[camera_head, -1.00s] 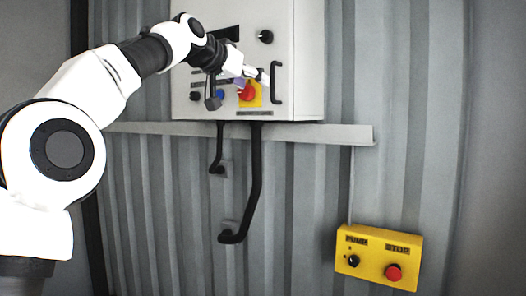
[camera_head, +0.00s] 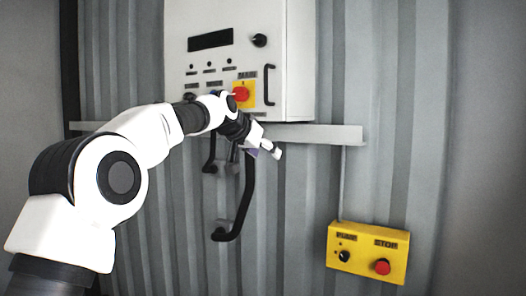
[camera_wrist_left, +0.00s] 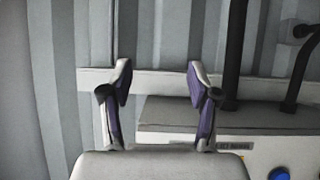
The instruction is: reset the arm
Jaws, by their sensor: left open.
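My left arm (camera_head: 150,135) comes in from the left in the head view and reaches toward the wall. Its left gripper (camera_head: 265,152) is below the lower edge of the control cabinet, in front of the rail. In the left wrist view the left gripper (camera_wrist_left: 158,84) shows two separate fingers with purple inner pads. Nothing is between them, only wall and rail behind. My right gripper is not in view.
The pale control cabinet (camera_head: 297,70) carries a red main knob (camera_head: 241,94), black handle and display. Black cables (camera_head: 246,200) hang below it, partly behind my arm. A yellow pump/stop box (camera_head: 367,252) is lower right. The wall between is clear.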

